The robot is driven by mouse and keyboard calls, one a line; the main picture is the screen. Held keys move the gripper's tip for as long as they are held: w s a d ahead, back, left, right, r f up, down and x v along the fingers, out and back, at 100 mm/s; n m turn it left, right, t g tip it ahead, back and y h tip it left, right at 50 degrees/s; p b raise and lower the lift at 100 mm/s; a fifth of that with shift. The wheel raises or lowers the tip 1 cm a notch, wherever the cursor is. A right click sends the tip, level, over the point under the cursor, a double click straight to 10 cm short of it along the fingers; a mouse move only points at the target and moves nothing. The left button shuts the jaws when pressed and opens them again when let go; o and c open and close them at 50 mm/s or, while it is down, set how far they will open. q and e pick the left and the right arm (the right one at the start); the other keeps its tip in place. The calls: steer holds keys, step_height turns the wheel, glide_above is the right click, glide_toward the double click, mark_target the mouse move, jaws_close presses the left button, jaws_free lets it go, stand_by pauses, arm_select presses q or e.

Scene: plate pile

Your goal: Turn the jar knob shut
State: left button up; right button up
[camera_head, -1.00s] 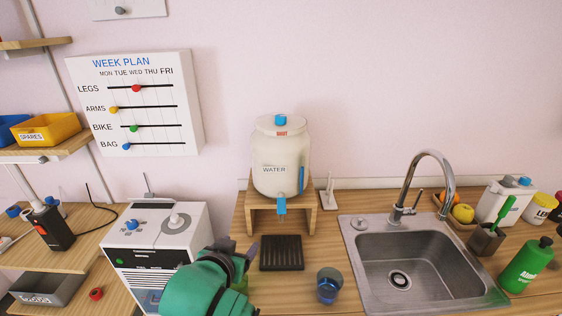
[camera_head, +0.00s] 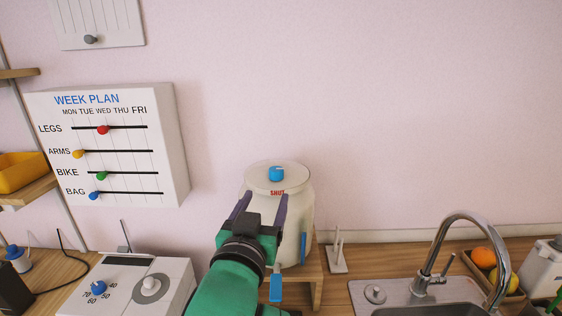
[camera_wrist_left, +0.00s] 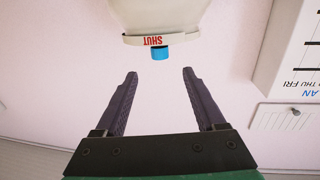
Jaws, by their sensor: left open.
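The white water jar (camera_head: 307,213) stands on a wooden stand (camera_head: 318,272) against the wall. A blue knob (camera_head: 276,174) sits on top of its lid, with a red SHUT label (camera_head: 277,192) at the front of the lid. My left gripper (camera_head: 262,205) is open in front of the jar, its dark fingers apart and empty, below the knob's level in the picture. In the left wrist view the blue knob (camera_wrist_left: 160,53) and the jar (camera_wrist_left: 160,15) appear upside down, beyond the fingertips and between their lines. A blue tap lever (camera_head: 276,288) hangs low. My right gripper is out of view.
A white machine with dials (camera_head: 130,290) stands at the lower left. The week plan board (camera_head: 110,145) hangs on the left wall. The sink tap (camera_head: 440,262) and a fruit tray (camera_head: 497,275) are at the right. The space above the jar is clear.

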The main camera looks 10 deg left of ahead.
mark_target(275, 173)
arm_select(q)
steer(key=w, duration=0.9)
steer(key=shift+w+a+r+p, duration=0.2)
steer(key=shift+w+r+p, duration=0.1)
steer(key=shift+w+p, duration=0.1)
steer(key=w, duration=0.2)
steer(key=shift+w, duration=0.4)
steer(key=shift+s+r, duration=0.1)
steer(key=shift+s, duration=0.2)
steer(key=c, duration=0.3)
steer(key=shift+w, duration=0.1)
jaws_close()
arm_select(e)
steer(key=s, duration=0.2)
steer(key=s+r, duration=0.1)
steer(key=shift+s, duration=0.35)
